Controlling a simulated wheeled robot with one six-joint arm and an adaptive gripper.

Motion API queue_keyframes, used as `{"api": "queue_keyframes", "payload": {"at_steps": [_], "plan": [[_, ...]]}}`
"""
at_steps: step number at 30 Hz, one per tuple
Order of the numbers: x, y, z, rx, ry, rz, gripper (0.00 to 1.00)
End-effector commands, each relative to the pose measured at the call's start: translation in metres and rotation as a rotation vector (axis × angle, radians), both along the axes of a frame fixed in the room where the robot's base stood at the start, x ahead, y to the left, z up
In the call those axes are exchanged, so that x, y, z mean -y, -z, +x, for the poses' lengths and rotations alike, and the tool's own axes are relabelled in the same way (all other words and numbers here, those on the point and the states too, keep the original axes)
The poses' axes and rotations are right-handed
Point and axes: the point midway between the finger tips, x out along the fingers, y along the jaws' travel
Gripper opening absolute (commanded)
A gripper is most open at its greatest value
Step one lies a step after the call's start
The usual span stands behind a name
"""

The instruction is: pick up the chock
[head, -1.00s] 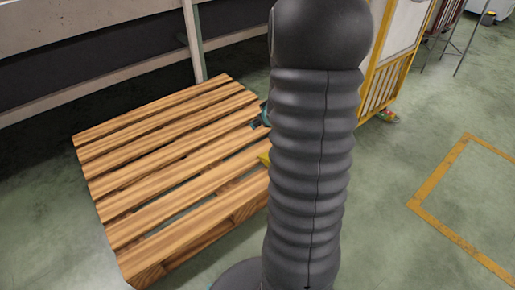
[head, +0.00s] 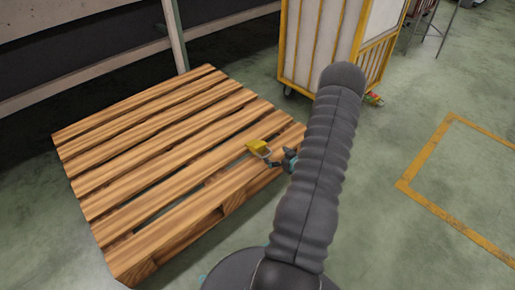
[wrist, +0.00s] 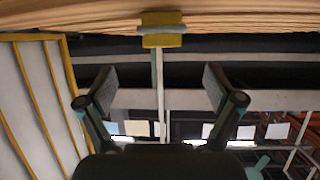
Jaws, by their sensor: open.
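The yellow chock (head: 256,146) sits on the wooden pallet (head: 160,150), near its right edge. In the wrist view the chock (wrist: 162,40) is at the top centre against the pallet boards (wrist: 250,15), with a grey band across it. My gripper (head: 272,160) is just right of the chock in the head view, partly hidden by my arm. In the wrist view my gripper (wrist: 158,85) has its two fingers spread wide, with nothing between them but background. The chock lies beyond the fingertips, roughly centred between them and apart from them.
A yellow-framed cart (head: 320,45) with pale panels stands behind the pallet on the right. A small red and green item (head: 374,98) lies on the floor beside it. A beam and post (head: 176,35) run behind the pallet.

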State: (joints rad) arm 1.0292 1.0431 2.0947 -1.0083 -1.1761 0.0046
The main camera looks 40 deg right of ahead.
Motion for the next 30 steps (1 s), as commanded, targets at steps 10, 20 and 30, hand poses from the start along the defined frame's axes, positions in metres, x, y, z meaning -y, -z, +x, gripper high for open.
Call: {"api": "queue_keyframes", "payload": {"at_steps": [10, 20, 30], "plan": [[0.0, 0.023, 0.055, 0.001, -0.004, -0.002, 0.92], [0.001, 0.032, 0.079, 0.0, -0.001, -0.002, 0.92], [-0.001, 0.046, 0.119, 0.0, -0.002, -0.001, 0.92]]}}
